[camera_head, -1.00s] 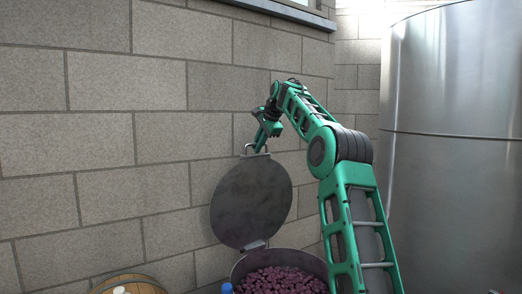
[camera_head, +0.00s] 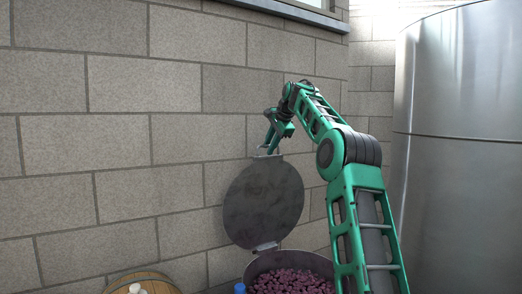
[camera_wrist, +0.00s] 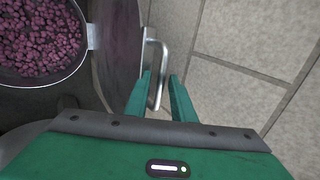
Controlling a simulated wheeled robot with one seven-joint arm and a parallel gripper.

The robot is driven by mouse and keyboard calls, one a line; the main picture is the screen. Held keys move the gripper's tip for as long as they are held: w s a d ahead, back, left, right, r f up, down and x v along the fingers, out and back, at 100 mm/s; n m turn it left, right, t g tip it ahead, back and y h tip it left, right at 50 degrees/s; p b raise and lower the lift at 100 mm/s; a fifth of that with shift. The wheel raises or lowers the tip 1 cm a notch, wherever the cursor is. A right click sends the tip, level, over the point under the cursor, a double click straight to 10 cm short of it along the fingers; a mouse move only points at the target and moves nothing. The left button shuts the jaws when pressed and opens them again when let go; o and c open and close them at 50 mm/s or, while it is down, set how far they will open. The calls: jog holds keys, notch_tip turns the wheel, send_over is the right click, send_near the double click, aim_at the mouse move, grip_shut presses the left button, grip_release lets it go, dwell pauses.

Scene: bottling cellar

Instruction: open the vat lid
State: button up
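The vat lid (camera_head: 263,203), a dark round plate, stands raised near upright on its hinge at the back of the vat (camera_head: 252,266), close to the wall. The wrist view shows the lid (camera_wrist: 120,45) edge-on beside the open vat mouth. The lid's metal handle (camera_wrist: 165,62) is at its top edge. My gripper (camera_head: 270,150) is at the handle. In the wrist view my gripper (camera_wrist: 160,85) has its two fingers apart with the handle bar between them, and a gap shows by the right finger. Purple grapes (camera_wrist: 38,35) fill the vat.
A block wall (camera_head: 130,130) stands right behind the lid. A large steel tank (camera_head: 460,150) is at the right. A wooden barrel (camera_head: 150,278) with a pale object on top and a blue-capped item (camera_head: 240,288) are at the bottom, left of the vat.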

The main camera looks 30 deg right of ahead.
jog(key=v, duration=1)
jog(key=shift+r, duration=0.35)
jog(key=shift+s, duration=0.1)
jog(key=s+a+f+n+g, duration=0.3)
jog(key=s+a+f+n, duration=0.1)
jog(key=s+a+f, duration=0.45)
jog(key=s+a+f+n+g, duration=0.1)
jog(key=s+a+f+n, duration=0.1)
jog(key=s+f, duration=0.8)
jog(key=s+a+f+n+g, duration=0.2)
jog(key=s+a+f, duration=0.3)
jog(key=s+f, duration=0.6)
jog(key=s+a+f+n+g, duration=0.1)
jog(key=s+a+f+n, duration=0.3)
jog(key=s+f, duration=0.7)
jog(key=s, duration=0.9)
jog(key=shift+s+g+y, duration=0.3)
jog(key=shift+s, duration=0.05)
